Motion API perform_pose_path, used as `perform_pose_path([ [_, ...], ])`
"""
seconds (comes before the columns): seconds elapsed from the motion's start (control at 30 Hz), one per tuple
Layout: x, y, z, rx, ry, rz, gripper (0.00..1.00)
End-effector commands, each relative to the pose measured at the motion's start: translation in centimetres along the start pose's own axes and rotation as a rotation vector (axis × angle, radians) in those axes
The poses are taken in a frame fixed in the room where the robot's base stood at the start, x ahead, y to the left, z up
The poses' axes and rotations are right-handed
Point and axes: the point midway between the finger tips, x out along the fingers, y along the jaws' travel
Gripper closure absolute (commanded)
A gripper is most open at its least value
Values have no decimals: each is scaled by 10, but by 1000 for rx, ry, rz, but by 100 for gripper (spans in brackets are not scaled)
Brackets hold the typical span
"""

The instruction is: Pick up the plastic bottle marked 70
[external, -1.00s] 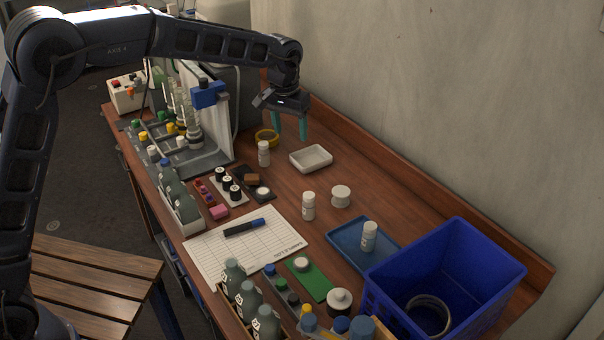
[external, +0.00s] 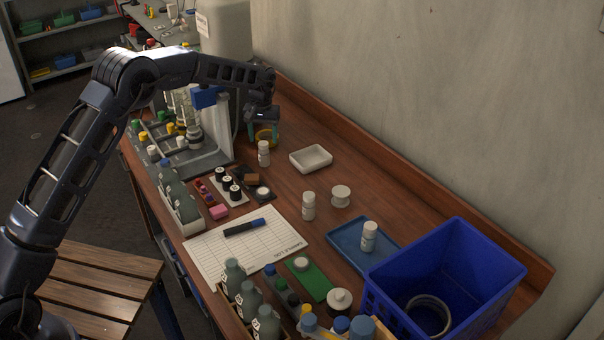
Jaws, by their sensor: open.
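Three small white plastic bottles with white caps stand upright on the wooden bench. One bottle (external: 263,154) is near the far end, a second bottle (external: 308,206) is in the middle, and a third bottle (external: 369,237) stands on the blue tray (external: 345,247). Their markings are too small to read, so I cannot tell which is marked 70. My gripper (external: 265,133) is open and empty, with teal fingers pointing down.
A rack (external: 210,157) with a blue clamp stands left of my gripper. Small vials (external: 229,184) are nearby. A blue crate (external: 490,265) fills the right front. The bench has a raised back edge.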

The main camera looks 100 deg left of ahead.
Motion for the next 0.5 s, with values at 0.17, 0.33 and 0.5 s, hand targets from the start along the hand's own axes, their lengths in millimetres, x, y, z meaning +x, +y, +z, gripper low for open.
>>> perform_pose_path([
  [0.17,28,-1,0,0,-3,-2,39],
  [0.33,42,-1,0,0,0,-1,39],
  [0.5,53,-2,-1,0,-2,-1,39],
])
